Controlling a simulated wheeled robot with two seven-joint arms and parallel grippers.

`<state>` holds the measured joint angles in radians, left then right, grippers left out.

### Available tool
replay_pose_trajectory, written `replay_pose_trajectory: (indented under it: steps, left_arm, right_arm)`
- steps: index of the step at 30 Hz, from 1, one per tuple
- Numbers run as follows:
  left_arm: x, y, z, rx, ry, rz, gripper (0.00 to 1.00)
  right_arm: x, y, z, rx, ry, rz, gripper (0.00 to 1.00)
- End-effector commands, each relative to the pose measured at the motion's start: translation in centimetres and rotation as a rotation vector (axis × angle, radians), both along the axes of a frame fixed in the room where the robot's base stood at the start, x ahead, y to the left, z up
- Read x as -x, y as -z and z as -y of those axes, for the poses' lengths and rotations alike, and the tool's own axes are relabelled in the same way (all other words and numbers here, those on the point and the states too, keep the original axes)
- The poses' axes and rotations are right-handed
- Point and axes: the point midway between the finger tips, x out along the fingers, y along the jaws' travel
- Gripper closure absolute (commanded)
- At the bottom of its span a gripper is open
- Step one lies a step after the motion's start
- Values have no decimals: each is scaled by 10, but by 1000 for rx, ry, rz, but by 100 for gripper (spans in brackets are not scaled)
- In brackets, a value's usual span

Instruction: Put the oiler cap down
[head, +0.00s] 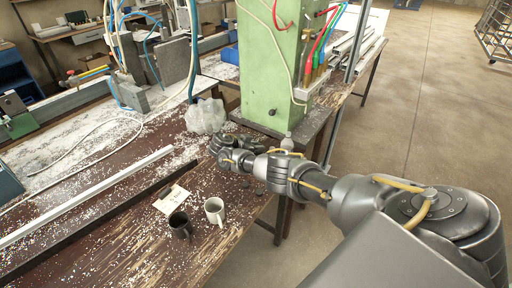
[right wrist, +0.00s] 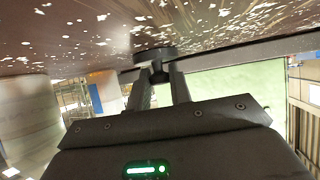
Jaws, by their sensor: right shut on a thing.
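My right gripper (head: 218,146) is over the worn brown bench, near the crumpled clear plastic. In the right wrist view the gripper (right wrist: 160,84) is shut on a small dark round cap (right wrist: 155,55), taken to be the oiler cap. The cap is close to the bench surface (right wrist: 95,28), which fills the top of that view; I cannot tell whether it touches. In the head view the cap is hidden by the gripper. My left gripper is not in view.
The green machine (head: 268,75) stands just behind my right arm. A dark mug (head: 180,225), a white mug (head: 214,210), a paper note (head: 172,199) and a long pale profile (head: 90,193) are further left.

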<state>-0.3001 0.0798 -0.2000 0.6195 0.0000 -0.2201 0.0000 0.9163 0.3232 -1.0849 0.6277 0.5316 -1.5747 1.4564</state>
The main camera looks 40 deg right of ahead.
Motion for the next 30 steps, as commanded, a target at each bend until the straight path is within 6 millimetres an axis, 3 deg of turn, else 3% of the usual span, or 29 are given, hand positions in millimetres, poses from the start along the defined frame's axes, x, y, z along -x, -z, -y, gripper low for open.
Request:
replay_pose_trajectory:
  steps: [7, 8, 13, 23, 30]
  left_arm:
    - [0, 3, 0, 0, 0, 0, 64]
    - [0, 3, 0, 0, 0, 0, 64]
    - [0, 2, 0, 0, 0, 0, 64]
    - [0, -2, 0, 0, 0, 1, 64]
    - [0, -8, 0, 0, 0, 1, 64]
  right_arm:
    - [0, 4, 0, 0, 0, 0, 100]
    - [0, 4, 0, 0, 1, 1, 78]
    - [0, 3, 0, 0, 0, 0, 58]
    - [0, -3, 0, 0, 0, 0, 58]
    - [0, -22, -33, 1, -4, 3, 58]
